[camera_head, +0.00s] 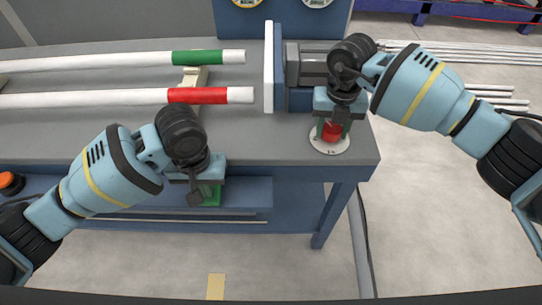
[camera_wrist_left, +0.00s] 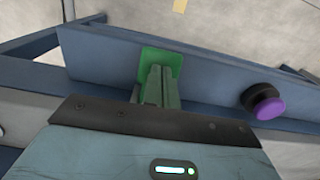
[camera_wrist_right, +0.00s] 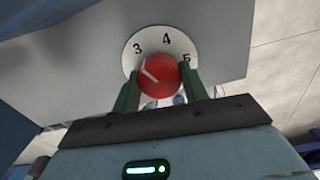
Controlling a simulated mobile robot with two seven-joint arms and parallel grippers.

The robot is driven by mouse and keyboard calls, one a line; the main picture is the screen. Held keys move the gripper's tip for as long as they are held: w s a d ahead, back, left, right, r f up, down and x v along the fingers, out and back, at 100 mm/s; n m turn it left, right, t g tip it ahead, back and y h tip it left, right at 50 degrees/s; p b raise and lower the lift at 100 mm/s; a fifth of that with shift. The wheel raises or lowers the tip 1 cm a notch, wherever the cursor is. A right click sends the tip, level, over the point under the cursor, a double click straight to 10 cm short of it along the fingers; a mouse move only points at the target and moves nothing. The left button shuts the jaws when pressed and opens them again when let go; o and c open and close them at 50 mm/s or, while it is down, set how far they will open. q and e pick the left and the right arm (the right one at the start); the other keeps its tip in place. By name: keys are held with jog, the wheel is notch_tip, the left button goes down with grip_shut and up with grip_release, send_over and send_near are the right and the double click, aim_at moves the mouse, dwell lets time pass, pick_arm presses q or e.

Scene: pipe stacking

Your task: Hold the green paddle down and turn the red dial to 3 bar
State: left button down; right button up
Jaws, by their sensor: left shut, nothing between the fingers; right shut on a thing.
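The green paddle (camera_wrist_left: 174,60) is on the blue bench frame in the left wrist view. In the head view the paddle (camera_head: 213,194) is partly behind my left gripper (camera_head: 205,193). The fingers of the left gripper (camera_wrist_left: 154,80) are shut and empty, with their tips at the paddle; whether they press it I cannot tell. The red dial (camera_wrist_right: 159,76) sits on a white scale disc (camera_wrist_right: 149,36) marked 3, 4 and 5. My right gripper (camera_wrist_right: 160,88) is shut on the dial, one finger each side. Its white pointer line points up and left, roughly toward 3.
White pipes with a green band (camera_head: 197,57) and a red band (camera_head: 197,96) lie on the grey bench (camera_head: 260,150). A blue and grey clamp block (camera_head: 300,75) stands behind the dial. A purple knob (camera_wrist_left: 269,106) shows in the left wrist view. An orange button (camera_head: 8,180) is at far left.

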aim_at(333, 128)
pick_arm(q)
jog(key=shift+r, duration=1.9)
pick_arm(e)
jog(key=shift+w, duration=0.1)
jog(key=o, duration=0.9)
jog(key=shift+r, duration=3.5)
pick_arm(q)
notch_tip(333, 128, up, 10)
